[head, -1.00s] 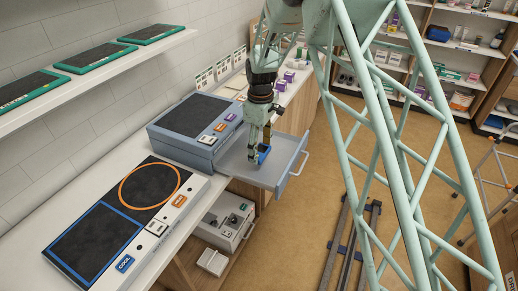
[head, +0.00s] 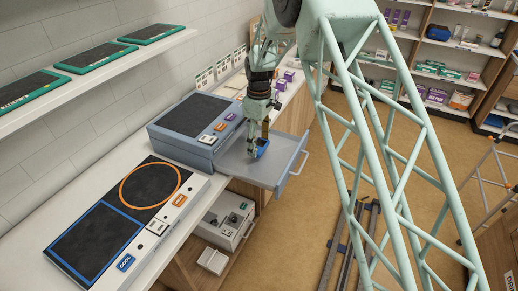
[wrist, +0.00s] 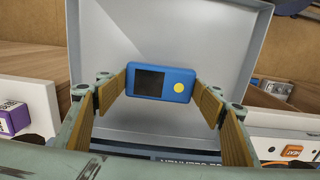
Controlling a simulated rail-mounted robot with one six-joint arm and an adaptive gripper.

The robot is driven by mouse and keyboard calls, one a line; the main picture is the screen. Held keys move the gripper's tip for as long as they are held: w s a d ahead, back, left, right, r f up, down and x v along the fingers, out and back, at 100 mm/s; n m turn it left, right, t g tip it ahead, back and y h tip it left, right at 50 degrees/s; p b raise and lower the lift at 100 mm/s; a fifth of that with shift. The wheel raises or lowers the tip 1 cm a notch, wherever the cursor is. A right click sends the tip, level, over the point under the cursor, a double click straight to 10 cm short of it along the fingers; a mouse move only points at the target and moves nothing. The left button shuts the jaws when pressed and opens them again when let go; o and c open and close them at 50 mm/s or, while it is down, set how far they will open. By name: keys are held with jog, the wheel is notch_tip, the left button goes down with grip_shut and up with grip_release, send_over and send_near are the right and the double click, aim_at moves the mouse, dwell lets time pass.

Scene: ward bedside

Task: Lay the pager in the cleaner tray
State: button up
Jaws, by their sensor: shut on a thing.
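The pager (wrist: 160,83) is a blue block with a dark screen and a yellow round button. It lies across my gripper (wrist: 161,86), one end against each finger pad, screen facing the wrist camera. In the head view the pager (head: 263,149) is a small blue patch, partly hidden by the fingers. My gripper (head: 258,150) points down over the pulled-out grey tray (head: 238,170) of the blue-grey cleaner (head: 190,142). The tray's pale floor (wrist: 170,35) shows behind the pager in the wrist view. The gap between pager and floor is hard to judge.
The tray's raised front panel with its handle (head: 296,163) is to the right of my gripper. A pad unit with orange and blue outlines (head: 125,215) stands on the counter nearby. No other object shows inside the tray.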

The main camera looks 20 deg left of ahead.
aim_at(259, 146)
jog(key=shift+f, duration=1.4)
jog(key=shift+f, duration=0.1)
jog(key=o, duration=0.9)
jog(key=shift+r, duration=6.15)
